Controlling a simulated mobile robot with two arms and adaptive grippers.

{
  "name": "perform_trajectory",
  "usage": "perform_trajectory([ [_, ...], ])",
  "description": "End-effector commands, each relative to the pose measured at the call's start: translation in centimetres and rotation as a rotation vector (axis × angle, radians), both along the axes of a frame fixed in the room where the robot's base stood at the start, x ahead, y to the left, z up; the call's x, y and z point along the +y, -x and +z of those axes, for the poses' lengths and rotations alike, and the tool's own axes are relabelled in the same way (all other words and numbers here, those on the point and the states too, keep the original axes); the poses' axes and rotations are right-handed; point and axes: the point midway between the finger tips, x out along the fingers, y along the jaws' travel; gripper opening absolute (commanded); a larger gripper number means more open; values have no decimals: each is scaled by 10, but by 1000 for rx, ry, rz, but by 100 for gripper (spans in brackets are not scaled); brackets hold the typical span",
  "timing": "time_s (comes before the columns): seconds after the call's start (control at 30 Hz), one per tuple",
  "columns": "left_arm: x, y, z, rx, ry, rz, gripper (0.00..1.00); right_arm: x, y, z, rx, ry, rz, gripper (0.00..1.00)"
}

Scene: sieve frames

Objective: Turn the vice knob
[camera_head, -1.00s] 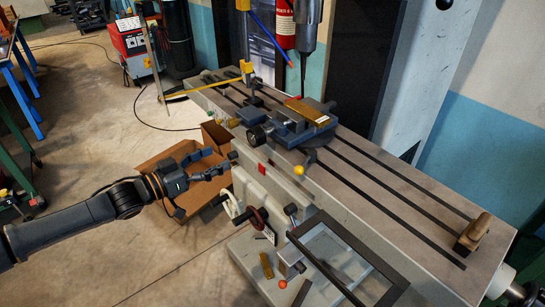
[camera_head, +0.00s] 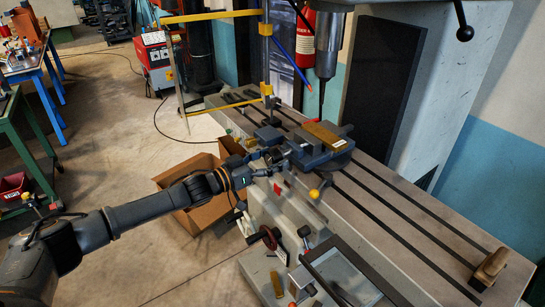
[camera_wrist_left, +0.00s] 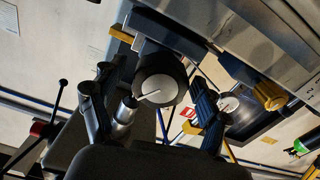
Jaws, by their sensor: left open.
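The blue-grey vice (camera_head: 340,144) sits on the machine's slotted table, with a yellow bar (camera_head: 323,133) on top. Its knob is at the end facing my left arm. In the left wrist view the knob (camera_wrist_left: 158,84) is a dark cylinder with a pale round face. My left gripper (camera_head: 268,159) is open at this knob end. In the left wrist view its two fingers stand on either side of the knob; whether they touch it, I cannot tell. The gripper partly hides the knob in the head view. My right gripper is in neither view.
The grey slotted table (camera_head: 400,215) is mostly clear to the right, with a wooden-handled brush (camera_head: 490,267) near its end. A cardboard box (camera_head: 205,210) lies on the floor under my left arm.

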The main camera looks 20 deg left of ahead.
Motion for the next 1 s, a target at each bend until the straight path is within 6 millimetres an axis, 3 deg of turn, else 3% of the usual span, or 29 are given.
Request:
perform_trajectory([
  [0.3,-2,-2,0,1,-1,1,75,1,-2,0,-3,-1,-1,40],
  [0.6,-2,-2,0,0,0,1,21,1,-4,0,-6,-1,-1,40],
  [1.0,-2,-2,0,-48,-62,1,21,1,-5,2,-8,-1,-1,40],
])
